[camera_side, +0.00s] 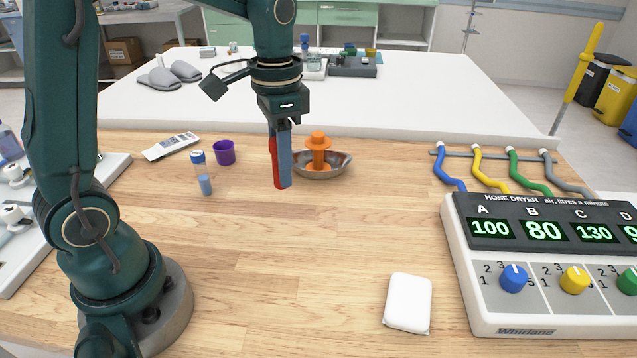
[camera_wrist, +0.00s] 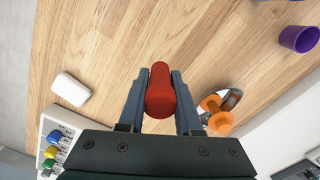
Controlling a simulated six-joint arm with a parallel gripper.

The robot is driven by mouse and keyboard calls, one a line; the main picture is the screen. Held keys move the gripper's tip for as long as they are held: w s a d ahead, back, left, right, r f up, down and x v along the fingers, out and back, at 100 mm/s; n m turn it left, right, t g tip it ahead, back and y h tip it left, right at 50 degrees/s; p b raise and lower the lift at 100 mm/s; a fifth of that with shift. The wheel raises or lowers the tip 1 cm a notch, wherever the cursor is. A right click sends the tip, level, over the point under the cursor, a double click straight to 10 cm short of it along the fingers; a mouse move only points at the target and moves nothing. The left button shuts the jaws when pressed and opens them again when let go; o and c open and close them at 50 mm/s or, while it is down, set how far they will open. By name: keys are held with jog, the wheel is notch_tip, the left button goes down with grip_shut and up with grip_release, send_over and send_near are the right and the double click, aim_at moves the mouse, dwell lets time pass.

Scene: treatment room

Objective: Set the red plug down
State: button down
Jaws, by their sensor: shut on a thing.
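The red plug (camera_wrist: 160,90) is between the two fingers of my gripper (camera_wrist: 160,76) in the wrist view. My gripper is shut on it. The gripper points down over the wooden table (camera_side: 230,260), in front of and left of a metal dish (camera_side: 343,168). I cannot tell whether the plug's lower end touches the table.
An orange stepped piece (camera_side: 318,155) stands in the dish, close to my gripper. A purple cup (camera_side: 224,152) and a blue-capped vial (camera_side: 202,175) stand left. A white block (camera_side: 408,302) lies front right, beside the hose dryer (camera_side: 545,265). The middle front of the table is clear.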

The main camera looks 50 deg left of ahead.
jog(key=s+d+f+m, duration=0.2)
jog(key=d, duration=0.4)
jog(key=s+d+f+m, duration=0.1)
jog(key=s+d+f, duration=0.1)
jog(key=d, duration=0.4)
jog(key=s+d+f+m, duration=0.2)
jog(key=d, duration=0.4)
jog(key=shift+s+f+m, duration=0.2)
jog(key=shift+s+m, duration=0.1)
jog(key=shift+s, duration=0.05)
jog(key=shift+f, duration=1.95)
jog(key=c, duration=0.6)
grip_release()
jog(key=shift+f, duration=0.15)
